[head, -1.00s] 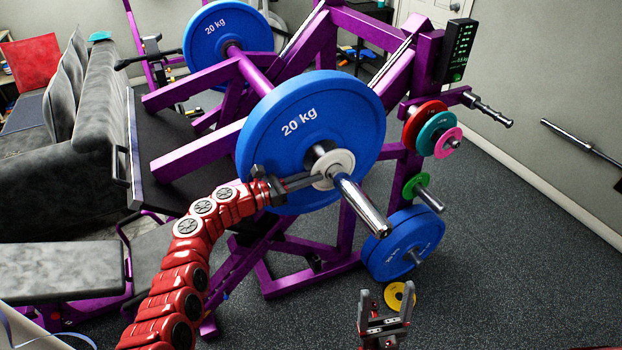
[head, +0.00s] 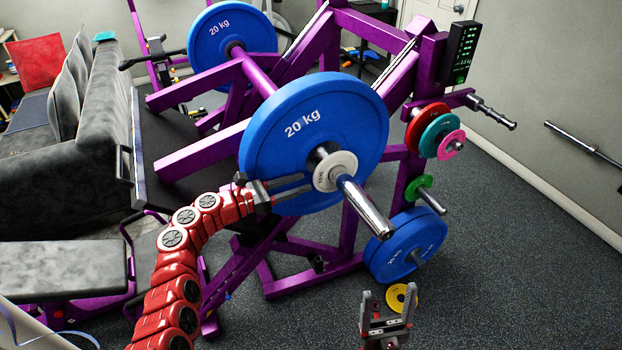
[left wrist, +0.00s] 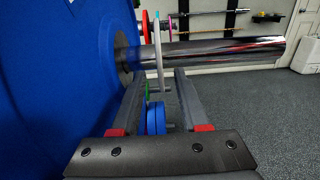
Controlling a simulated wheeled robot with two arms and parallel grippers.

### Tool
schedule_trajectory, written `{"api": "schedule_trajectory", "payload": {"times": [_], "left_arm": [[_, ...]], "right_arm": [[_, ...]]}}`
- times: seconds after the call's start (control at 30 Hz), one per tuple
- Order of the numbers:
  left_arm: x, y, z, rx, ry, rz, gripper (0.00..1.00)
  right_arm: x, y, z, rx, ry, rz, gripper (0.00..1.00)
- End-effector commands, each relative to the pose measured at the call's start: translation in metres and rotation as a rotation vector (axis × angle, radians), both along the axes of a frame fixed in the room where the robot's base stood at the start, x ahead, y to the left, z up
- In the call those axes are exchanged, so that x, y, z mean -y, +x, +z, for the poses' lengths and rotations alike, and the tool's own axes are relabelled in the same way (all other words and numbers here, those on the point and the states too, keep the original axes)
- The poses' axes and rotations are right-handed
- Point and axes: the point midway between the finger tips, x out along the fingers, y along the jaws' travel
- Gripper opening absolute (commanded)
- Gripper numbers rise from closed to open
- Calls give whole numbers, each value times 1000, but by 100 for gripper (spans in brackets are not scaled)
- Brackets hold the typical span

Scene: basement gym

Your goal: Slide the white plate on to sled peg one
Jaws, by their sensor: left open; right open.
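The white plate (head: 343,160) is around the chrome peg (head: 364,208) of the purple sled, in front of the blue 20 kg plate (head: 270,150). In the left wrist view the white plate (left wrist: 158,45) shows edge-on around the peg (left wrist: 225,53), with a small gap to the blue plate's grey hub (left wrist: 122,60). My left gripper (head: 308,183) is open at the white plate's left edge. In the left wrist view its fingers (left wrist: 160,76) stand either side of the plate's near edge; contact cannot be told. My right gripper (head: 388,291) is open and empty at the lower middle.
The purple sled frame (head: 205,148) stands behind the blue plate. Storage pegs on the right hold red (head: 415,120), teal, pink, green and blue plates. A yellow plate (head: 408,296) lies low beside my right gripper. The dark floor at right is clear.

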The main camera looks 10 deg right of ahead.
Motion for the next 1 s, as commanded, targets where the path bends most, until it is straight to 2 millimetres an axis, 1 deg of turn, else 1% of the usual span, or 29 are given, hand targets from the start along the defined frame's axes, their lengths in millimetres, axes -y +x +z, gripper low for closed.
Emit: {"api": "schedule_trajectory", "payload": {"times": [0.03, 0.1, 0.3, 0.4, 0.5, 0.7, 1.0], "left_arm": [[-15, -3, -2, -1, -3, 11, 45], [-33, -10, -2, 2, 0, 8, 45], [-81, -28, -3, 0, 0, 6, 45], [-99, -34, -3, -1, 1, 6, 45], [-111, -39, -2, 0, 1, 4, 45], [-120, -43, -1, -1, 1, 1, 45], [-120, -43, -1, -1, 1, 1, 45]], "right_arm": [[0, 0, -1, 0, 0, 0, 76], [0, 0, -3, 0, 0, 0, 76], [0, 0, -10, 0, 0, 0, 76], [0, 0, -12, 0, 0, 0, 76], [0, 0, -14, 0, 0, 0, 76], [0, 0, -14, 0, 0, 0, 76], [0, 0, -14, 0, 0, 0, 76]]}}
